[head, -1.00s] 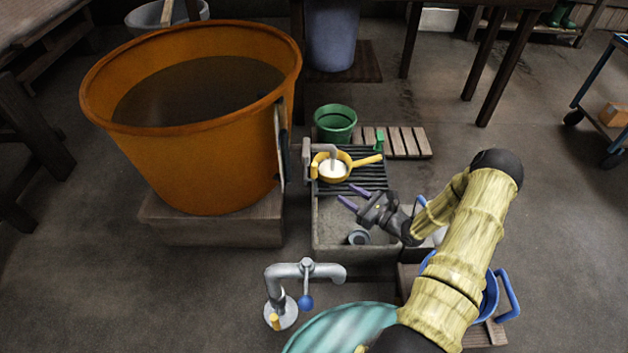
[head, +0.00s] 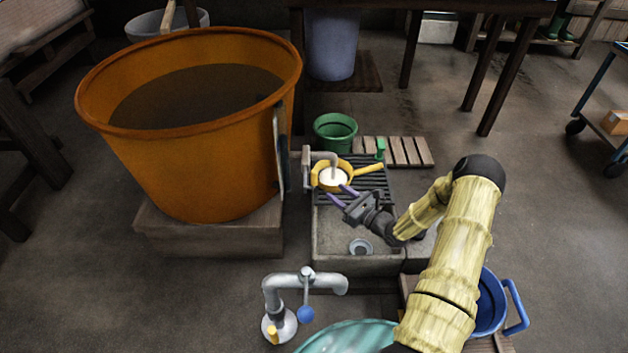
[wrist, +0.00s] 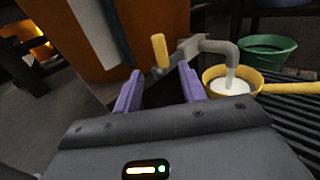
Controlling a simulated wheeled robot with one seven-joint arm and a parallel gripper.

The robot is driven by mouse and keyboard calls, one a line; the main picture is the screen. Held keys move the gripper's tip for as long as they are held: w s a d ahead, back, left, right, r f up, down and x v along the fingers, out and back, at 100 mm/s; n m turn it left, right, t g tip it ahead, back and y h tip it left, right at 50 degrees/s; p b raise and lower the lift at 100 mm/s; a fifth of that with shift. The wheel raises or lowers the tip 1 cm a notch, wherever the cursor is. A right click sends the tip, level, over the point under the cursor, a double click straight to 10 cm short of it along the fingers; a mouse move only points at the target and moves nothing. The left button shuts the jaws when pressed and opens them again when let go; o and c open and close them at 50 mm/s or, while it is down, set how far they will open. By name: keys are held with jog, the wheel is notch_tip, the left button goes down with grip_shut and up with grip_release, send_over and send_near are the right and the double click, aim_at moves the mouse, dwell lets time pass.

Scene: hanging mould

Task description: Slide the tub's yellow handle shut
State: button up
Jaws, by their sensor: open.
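The orange tub (head: 190,160) stands on a wooden block at the left. Its yellow handle (wrist: 160,50) stands upright beside the grey spout (wrist: 215,46) in the wrist view. A white stream falls from the spout into a yellow pan (wrist: 228,88), which holds white liquid and also shows in the head view (head: 366,171). My gripper (head: 338,194) is open and empty, its purple fingers pointing toward the spout. In the wrist view the handle shows beyond and between the fingertips (wrist: 159,72); I see no contact.
The pan sits on a dark slatted rack (head: 375,184) over a stone sink (head: 335,235). A green bucket (head: 335,130) stands behind it. A grey tap with a blue knob (head: 305,290) rises in front. A blue bucket (head: 490,305) is at the lower right.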

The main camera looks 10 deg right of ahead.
aim_at(314, 176)
jog(key=b+x, duration=0.4)
jog(key=x, duration=0.6)
jog(key=shift+a+f+b, duration=0.1)
jog(key=shift+f+b, duration=0.05)
jog(key=shift+b, duration=0.15)
jog(key=shift+w+a, duration=0.3)
jog(key=shift+w, duration=0.25)
grip_shut()
